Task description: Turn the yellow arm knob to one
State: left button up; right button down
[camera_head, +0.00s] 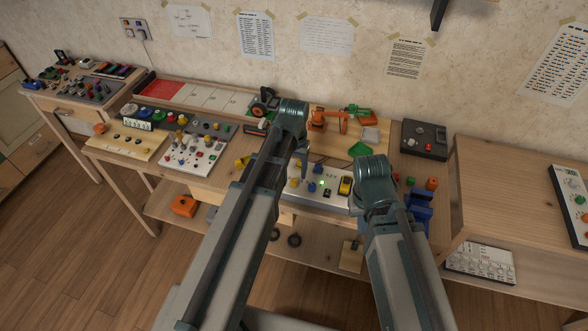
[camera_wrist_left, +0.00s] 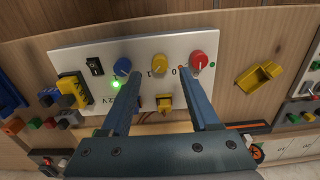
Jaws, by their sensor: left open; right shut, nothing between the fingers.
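The yellow knob (camera_wrist_left: 159,61) sits on a white panel (camera_wrist_left: 215,45) in the left wrist view, between a blue knob (camera_wrist_left: 122,67) and a red knob (camera_wrist_left: 197,60). Marks like 1 and 0 show near its lower edge. My left gripper (camera_wrist_left: 159,72) is open, one finger toward each side of the yellow knob, with nothing between the fingers. Whether the fingers touch the panel I cannot tell. In the head view the panel (camera_head: 325,200) is partly hidden by my left arm. My right gripper is hidden beyond the end of my right arm.
A yellow scoop-like part (camera_wrist_left: 259,76) lies right of the panel. In the head view, a black box (camera_head: 424,140) stands at the back right of the bench.

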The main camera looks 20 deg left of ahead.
aim_at(294, 180)
pick_arm(q)
notch_tip(294, 180, up, 10)
jog(key=p, duration=0.8)
jog(key=shift+f, duration=0.25)
pick_arm(e)
notch_tip(294, 180, up, 10)
jog(key=shift+f, duration=0.2)
